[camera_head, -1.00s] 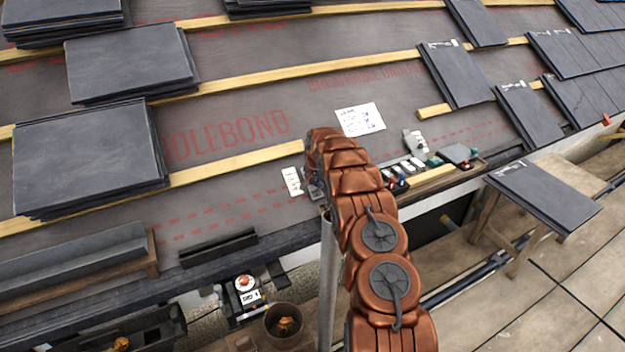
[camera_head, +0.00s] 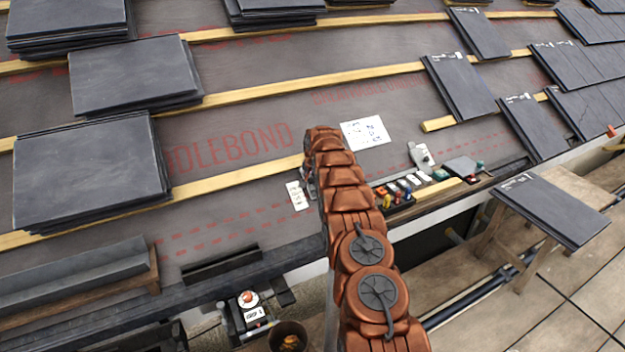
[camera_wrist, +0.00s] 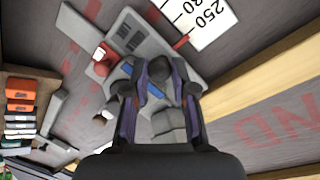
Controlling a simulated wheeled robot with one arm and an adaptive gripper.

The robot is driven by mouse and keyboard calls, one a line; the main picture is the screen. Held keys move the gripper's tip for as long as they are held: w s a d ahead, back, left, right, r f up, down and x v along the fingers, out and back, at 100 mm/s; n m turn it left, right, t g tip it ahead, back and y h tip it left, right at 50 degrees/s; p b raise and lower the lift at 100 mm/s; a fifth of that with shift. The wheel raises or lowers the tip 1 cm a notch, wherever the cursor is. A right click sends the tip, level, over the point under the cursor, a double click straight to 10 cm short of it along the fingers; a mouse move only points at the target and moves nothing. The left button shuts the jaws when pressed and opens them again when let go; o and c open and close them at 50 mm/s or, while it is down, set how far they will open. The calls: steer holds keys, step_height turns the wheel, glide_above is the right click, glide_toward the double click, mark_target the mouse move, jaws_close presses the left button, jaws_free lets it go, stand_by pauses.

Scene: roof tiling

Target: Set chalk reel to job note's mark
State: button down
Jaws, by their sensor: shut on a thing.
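The chalk reel (camera_wrist: 128,38) shows in the wrist view as a grey body with a red pointer beside a white scale card (camera_wrist: 205,18). The figure 250 is readable on the card, and other figures are cut off by the frame. My gripper (camera_wrist: 160,82) is shut on a dark grey part of the reel between its fingers, which partly hide it. In the head view the scale card (camera_head: 297,195) shows left of my arm, which hides most of the reel. The job note (camera_head: 365,133) lies on the underlay right of my arm, its writing too small to read.
Small coloured items (camera_head: 402,190) stand in a row right of my arm, near the eave. Slate stacks (camera_head: 90,170) lie at the left, and slates (camera_head: 460,88) lie on battens at the right. A wooden stand (camera_head: 500,235) bears a slate.

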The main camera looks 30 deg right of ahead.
steer(key=c, duration=1.2)
jaws_free()
steer(key=shift+w+r, duration=0.2)
steer(key=shift+w, duration=0.05)
steer(key=shift+o, duration=1.3)
steer(key=shift+s, duration=0.1)
steer(key=shift+f, duration=0.1)
steer(key=v, duration=1.2)
steer(key=shift+a, duration=0.1)
